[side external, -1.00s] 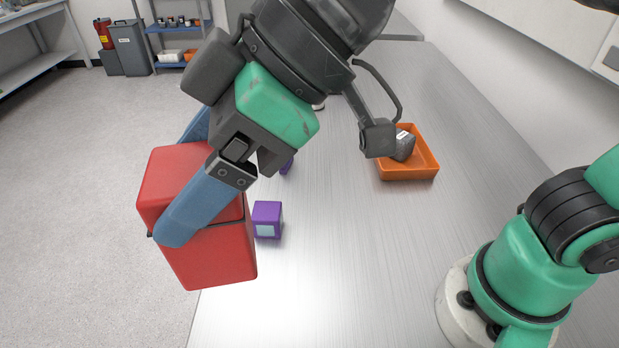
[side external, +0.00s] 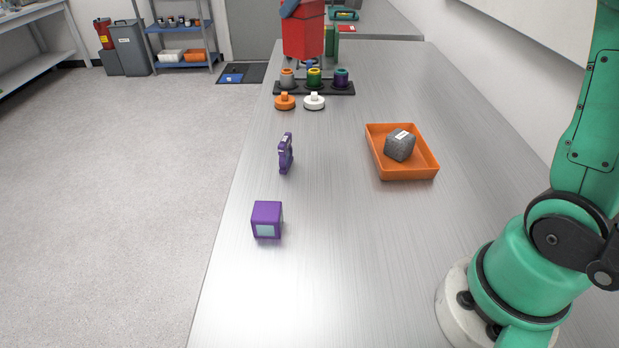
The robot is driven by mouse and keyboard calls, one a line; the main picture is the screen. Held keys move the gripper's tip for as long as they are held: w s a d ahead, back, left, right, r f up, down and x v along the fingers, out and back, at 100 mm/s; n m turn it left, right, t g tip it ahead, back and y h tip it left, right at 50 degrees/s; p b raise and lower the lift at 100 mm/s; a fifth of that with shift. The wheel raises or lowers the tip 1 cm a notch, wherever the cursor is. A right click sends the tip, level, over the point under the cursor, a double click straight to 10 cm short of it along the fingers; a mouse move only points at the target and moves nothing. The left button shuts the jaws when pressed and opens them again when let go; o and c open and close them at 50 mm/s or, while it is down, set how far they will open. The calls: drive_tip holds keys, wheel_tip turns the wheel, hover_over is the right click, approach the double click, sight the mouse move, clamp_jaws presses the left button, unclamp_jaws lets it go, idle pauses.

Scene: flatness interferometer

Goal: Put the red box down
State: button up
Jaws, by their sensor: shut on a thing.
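The red box (side external: 303,38) is at the top middle of the side view, toward the far end of the bench, with its top cut off by the frame edge. Only a blue fingertip of my gripper (side external: 289,9) shows, against the upper left of the red box; the rest of my gripper is out of frame. My gripper is shut on the red box. I cannot tell whether the box touches anything beneath it. A dark, bluish object (side external: 309,65) shows just below it.
A dark rack (side external: 347,90) holds grey, green and purple pieces. Orange (side external: 285,102) and white (side external: 314,102) knobbed discs sit before it. A purple clamp-like item (side external: 286,154), purple cube (side external: 267,218) and orange tray (side external: 385,169) with grey block (side external: 400,146) stand nearer. The front bench is clear.

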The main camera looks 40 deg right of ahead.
drive_tip(key=shift+m, duration=0.4)
drive_tip(key=shift+d+f, duration=0.55)
drive_tip(key=shift+f, duration=2.85)
drive_tip(key=shift+d+f, duration=0.6)
drive_tip(key=shift+f, duration=2.8)
drive_tip(key=shift+d+f, duration=0.55)
drive_tip(key=shift+f, duration=2.85)
drive_tip(key=shift+w+f, duration=0.1)
drive_tip(key=shift+f, duration=0.05)
